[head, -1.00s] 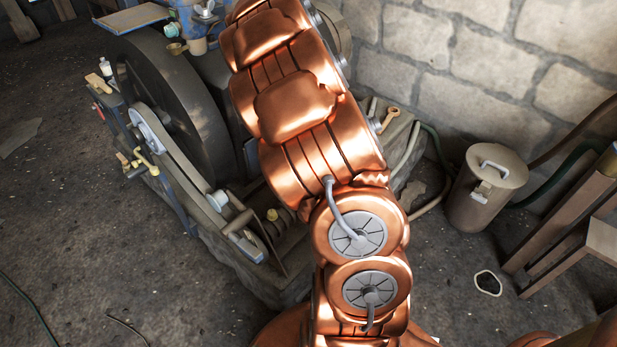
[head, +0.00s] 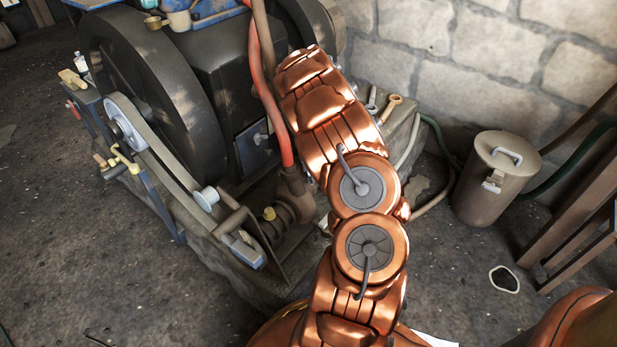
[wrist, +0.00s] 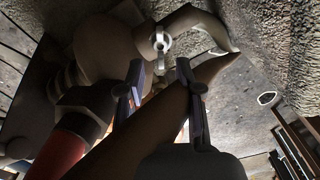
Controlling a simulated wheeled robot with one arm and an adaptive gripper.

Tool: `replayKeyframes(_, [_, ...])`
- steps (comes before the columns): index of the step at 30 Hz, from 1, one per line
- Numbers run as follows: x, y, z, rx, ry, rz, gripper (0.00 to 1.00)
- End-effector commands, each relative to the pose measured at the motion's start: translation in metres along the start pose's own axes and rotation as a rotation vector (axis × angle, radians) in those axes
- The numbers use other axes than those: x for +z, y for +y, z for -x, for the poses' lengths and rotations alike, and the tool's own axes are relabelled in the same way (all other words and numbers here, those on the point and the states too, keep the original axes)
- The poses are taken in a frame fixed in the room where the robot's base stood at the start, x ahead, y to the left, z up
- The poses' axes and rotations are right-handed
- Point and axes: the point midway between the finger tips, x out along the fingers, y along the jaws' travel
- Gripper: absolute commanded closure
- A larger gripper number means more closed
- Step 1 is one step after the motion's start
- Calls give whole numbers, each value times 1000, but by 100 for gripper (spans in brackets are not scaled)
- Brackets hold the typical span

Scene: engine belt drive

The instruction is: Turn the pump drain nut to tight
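In the wrist view, a light grey fitting with a round centre and short arms (wrist: 160,41), which looks like the pump drain nut, sits on the brown pump body (wrist: 105,45). My gripper (wrist: 160,72) is open, its two dark fingers apart on either side of the line to this nut. The nut shows just past the fingertips, with no contact visible. In the head view, the pump (head: 292,197) stands at the foot of the engine, below the red hose. There my copper arm hides the gripper and the nut.
The red hose (wrist: 57,158) and a thick brown pipe (wrist: 165,125) lie close to the fingers. The engine with its flywheel (head: 150,95) and belt (head: 165,160) fills the left. A lidded metal can (head: 495,180) stands right. The floor at front left is clear.

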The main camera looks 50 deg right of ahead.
Motion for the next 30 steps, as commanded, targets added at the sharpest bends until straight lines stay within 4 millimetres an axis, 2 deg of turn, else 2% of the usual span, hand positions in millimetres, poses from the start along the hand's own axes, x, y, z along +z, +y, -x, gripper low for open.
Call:
replayKeyframes(3, [-1,0,-20,2,3,-1,65])
replayKeyframes(10, [0,2,-52,2,0,0,65])
replayKeyframes(15, [1,2,-62,0,-2,2,65])
replayKeyframes(22, [1,3,-62,0,-3,3,65])
replayKeyframes(30, [1,3,-62,0,-2,3,93])
